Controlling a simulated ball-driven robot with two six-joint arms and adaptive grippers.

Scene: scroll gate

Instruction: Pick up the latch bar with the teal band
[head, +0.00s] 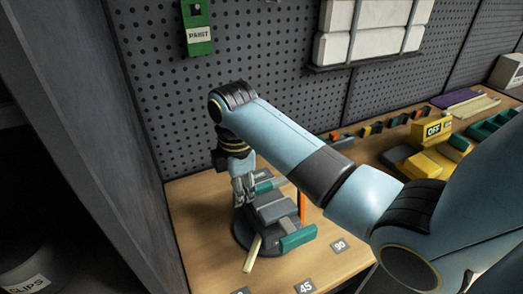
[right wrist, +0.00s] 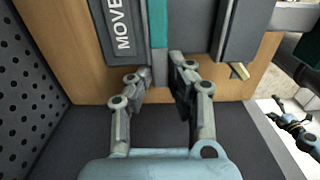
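My right gripper (head: 243,190) points down at the back left of the grey scroll gate device (head: 272,209). In the right wrist view its two fingers (right wrist: 160,78) are apart. A teal band (right wrist: 158,26) shows straight ahead, just beyond the gap between the fingertips. I cannot tell whether either finger touches it. In the head view a small teal part (head: 264,186) shows beside the gripper, partly behind my arm. A second teal block (head: 298,238) sits at the front of the device. My left gripper is not seen.
A grey block marked MOVE (right wrist: 120,28) stands left of the teal band. An orange upright (head: 303,206) and a cream strip (head: 252,254) are at the device. A perforated wall (head: 170,110) rises close behind. Yellow blocks (head: 428,163) lie at the right.

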